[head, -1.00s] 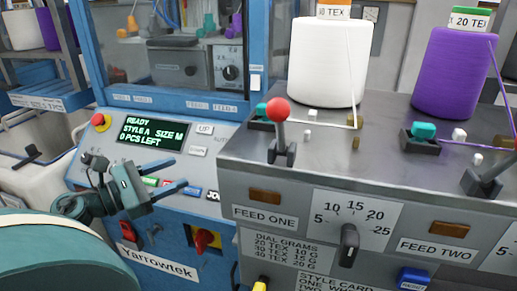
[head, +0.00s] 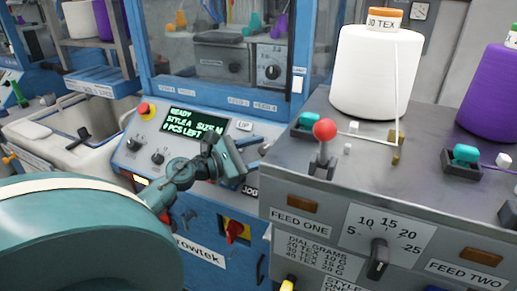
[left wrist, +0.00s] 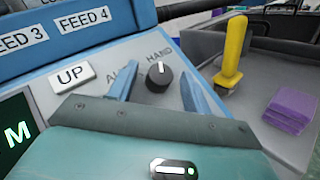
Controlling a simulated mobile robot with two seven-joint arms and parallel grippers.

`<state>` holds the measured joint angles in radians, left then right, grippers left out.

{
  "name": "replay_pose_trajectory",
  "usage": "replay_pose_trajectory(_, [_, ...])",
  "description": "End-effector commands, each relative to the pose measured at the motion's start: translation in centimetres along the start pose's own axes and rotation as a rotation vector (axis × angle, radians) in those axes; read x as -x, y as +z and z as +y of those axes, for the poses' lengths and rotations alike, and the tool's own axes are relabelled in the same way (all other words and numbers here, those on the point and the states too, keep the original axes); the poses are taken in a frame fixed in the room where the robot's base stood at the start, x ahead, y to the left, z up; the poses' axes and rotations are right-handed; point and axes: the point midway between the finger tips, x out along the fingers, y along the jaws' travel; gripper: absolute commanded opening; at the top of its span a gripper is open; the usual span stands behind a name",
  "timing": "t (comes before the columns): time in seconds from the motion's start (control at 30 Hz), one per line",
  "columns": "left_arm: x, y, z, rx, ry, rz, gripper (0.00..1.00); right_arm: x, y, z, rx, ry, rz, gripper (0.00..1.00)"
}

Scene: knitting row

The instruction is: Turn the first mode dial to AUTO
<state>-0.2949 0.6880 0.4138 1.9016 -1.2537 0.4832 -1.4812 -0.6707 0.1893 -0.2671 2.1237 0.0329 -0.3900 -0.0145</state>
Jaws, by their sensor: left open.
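The mode dial (left wrist: 158,76) is a dark round knob on the sloping grey panel, seen in the left wrist view. Its white mark points up, towards the HAND label (left wrist: 160,55). The AUTO label (left wrist: 112,78), left of the dial, is partly covered by a finger. My left gripper (left wrist: 157,72) is open, one finger on each side of the dial; I cannot tell whether they touch it. In the head view my left gripper (head: 257,156) is at the right part of the control panel, below the UP button (head: 244,126). My right gripper is not in view.
The grey feed box (head: 330,180) with the red-ball lever (head: 324,130) stands close right of the gripper. The lit display (head: 182,124) is to the left.

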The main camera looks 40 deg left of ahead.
Motion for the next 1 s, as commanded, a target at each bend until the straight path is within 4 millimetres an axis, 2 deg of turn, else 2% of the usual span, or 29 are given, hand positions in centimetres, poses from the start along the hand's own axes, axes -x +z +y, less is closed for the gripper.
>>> replay_pose_trajectory(0.27, [-0.10,-0.04,0.01,0.001,0.001,0.000,0.49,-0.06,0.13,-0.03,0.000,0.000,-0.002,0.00])
replay_pose_trajectory(0.8, [-0.08,-0.03,-0.01,0.002,0.000,0.000,0.05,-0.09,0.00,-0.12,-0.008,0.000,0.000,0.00])
replay_pose_trajectory(1.0, [-0.07,0.04,-0.03,0.010,0.013,-0.001,0.05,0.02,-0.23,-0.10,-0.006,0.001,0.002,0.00])
